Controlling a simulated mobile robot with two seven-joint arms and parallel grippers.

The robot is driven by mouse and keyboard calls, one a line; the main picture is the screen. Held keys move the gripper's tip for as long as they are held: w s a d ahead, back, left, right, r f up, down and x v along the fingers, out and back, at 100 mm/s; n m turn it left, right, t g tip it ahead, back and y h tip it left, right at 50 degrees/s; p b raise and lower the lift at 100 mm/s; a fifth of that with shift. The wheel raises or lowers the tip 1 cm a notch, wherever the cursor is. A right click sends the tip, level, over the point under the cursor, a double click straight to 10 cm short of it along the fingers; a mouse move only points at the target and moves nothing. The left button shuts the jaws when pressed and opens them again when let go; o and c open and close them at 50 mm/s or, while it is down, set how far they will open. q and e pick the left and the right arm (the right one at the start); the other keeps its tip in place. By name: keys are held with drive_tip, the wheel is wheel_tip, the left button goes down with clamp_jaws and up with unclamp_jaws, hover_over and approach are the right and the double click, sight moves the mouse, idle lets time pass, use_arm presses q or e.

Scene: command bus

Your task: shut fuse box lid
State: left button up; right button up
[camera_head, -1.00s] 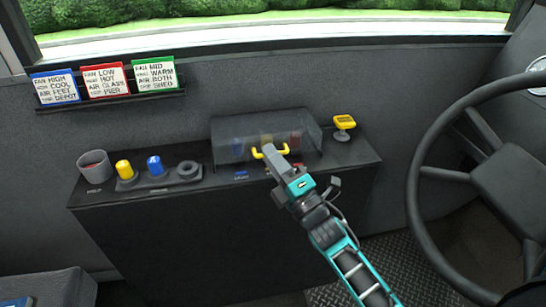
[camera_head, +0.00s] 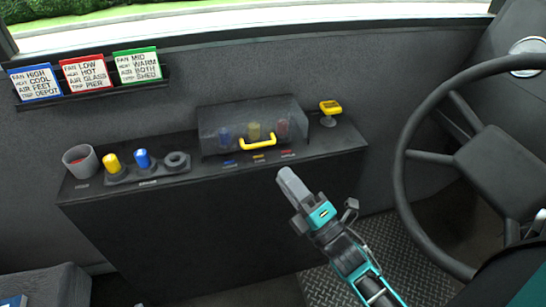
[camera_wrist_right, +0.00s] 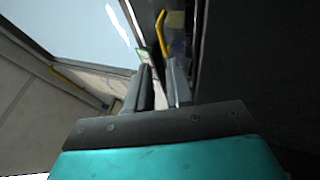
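The fuse box (camera_head: 212,138) sits on the dark console, with a clear smoky lid (camera_head: 222,112) down over its blue, yellow and red fuses. The lid's yellow handle (camera_head: 258,143) is at its lower front. The handle also shows at the top of the right wrist view (camera_wrist_right: 160,32). My right gripper (camera_head: 287,172) is in front of and below the handle, apart from it. In the right wrist view its two fingers (camera_wrist_right: 161,84) stand a narrow gap apart with nothing between them. My left gripper is out of view.
Left of the box are a grey cup (camera_head: 80,160), a yellow knob (camera_head: 113,162), a blue knob (camera_head: 143,159) and a grey ring (camera_head: 177,161). A yellow-topped device (camera_head: 330,107) stands to its right. The steering wheel (camera_head: 405,160) is at the right.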

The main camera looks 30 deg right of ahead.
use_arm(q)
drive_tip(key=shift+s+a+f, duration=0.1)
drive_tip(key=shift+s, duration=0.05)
use_arm(e)
drive_tip(key=shift+v, duration=1.5)
drive_tip(key=s+a+f+m+g, duration=0.35)
drive_tip(key=a+m+g, duration=0.2)
drive_tip(key=m, duration=0.45)
drive_tip(key=s+a+f+m+g, duration=0.2)
drive_tip(key=a+f+m+g, duration=0.3)
drive_tip(key=m, duration=0.4)
use_arm(q)
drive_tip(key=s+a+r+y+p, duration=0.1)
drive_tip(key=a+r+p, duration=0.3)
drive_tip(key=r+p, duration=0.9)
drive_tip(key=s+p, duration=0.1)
drive_tip(key=p, duration=0.5)
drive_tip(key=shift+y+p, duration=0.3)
use_arm(e)
drive_tip(key=d+r+h, duration=0.1)
drive_tip(key=d+r, duration=0.1)
drive_tip(key=r, duration=0.5)
drive_tip(key=s+d+r+h, duration=0.1)
drive_tip(key=r, duration=0.5)
drive_tip(key=shift+s+d+r, duration=0.3)
drive_tip(key=shift+d+r, duration=0.1)
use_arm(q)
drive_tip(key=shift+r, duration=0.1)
use_arm(e)
drive_tip(key=shift+g, duration=0.25)
